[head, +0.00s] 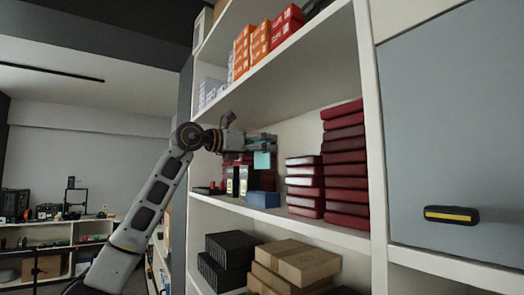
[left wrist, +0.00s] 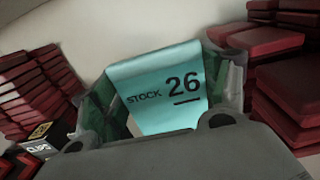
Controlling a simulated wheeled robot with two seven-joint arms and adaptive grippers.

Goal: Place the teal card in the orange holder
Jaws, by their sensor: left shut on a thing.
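The teal card (head: 262,160) is held at the tip of my left gripper (head: 262,146), in front of the middle shelf. In the left wrist view the card (left wrist: 165,85) fills the space between the two fingers and reads "STOCK 26". The left gripper is shut on it, and the card looks slightly tilted in that view. I cannot make out an orange holder in either view. My right gripper is not in view.
Dark red boxes (head: 345,165) are stacked on the middle shelf, right of the card. A blue box (head: 263,200) sits below the card near the shelf's front edge. Orange boxes (head: 260,42) stand on the shelf above. Black boxes (head: 232,248) and brown cartons (head: 298,262) are below.

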